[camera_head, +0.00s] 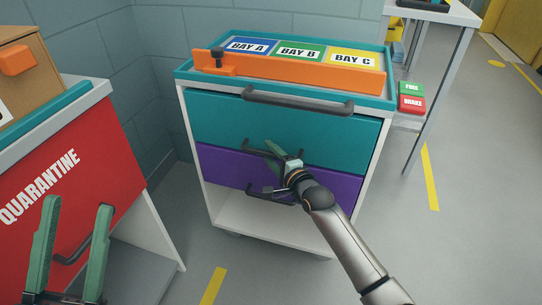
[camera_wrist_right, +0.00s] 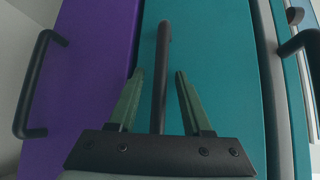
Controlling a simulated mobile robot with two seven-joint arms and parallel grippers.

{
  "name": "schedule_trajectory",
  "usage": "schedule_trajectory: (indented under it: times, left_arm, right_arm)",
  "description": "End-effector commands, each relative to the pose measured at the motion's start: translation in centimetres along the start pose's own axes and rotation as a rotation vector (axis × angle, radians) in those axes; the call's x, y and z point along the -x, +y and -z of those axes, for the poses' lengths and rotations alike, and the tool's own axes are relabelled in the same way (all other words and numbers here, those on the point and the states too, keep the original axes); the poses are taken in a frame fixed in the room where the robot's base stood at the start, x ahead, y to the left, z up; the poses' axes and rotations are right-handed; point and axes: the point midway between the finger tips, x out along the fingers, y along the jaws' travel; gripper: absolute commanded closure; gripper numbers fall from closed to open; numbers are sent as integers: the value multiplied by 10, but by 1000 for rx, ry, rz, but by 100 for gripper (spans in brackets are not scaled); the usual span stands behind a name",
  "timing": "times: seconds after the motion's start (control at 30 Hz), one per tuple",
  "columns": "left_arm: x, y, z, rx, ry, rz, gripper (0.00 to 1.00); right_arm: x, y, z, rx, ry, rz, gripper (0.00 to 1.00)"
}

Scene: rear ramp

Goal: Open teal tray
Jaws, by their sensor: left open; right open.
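The teal tray (camera_head: 335,135) is the upper drawer of a white cart. Its front looks flush with the cart, above the purple drawer. Its dark bar handle (camera_head: 255,149) is partly hidden by my right gripper (camera_head: 279,157). In the right wrist view, the teal front (camera_wrist_right: 215,50) fills the middle. The handle (camera_wrist_right: 162,60) lies between the two green fingers of my open right gripper (camera_wrist_right: 160,73), with a gap visible on each side. My left gripper (camera_head: 77,207) is open and empty at the lower left, in front of the red quarantine cabinet.
The purple drawer (camera_head: 220,168) has its own handle (camera_wrist_right: 25,90). A dark bar (camera_head: 298,103) runs along the cart's top front edge, below an orange rail (camera_head: 300,72) and bay labels. The red quarantine cabinet (camera_head: 100,150) stands left. Floor is clear at right.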

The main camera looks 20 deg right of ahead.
Motion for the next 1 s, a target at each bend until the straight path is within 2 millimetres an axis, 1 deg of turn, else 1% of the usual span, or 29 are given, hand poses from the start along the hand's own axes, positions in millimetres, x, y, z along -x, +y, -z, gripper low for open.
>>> schedule_trajectory:
  times: [0.2, 0.63, 1.0]
  left_arm:
    - [0, 0, 0, 1, 0, 0, 50]
    - [0, 0, 0, 2, 0, 0, 50]
    - [0, 0, 0, 2, 0, -1, 50]
  right_arm:
    - [0, 0, 0, 0, 0, 0, 52]
    - [0, 0, 0, 0, 0, 0, 100]
    - [0, 0, 0, 0, 0, 0, 100]
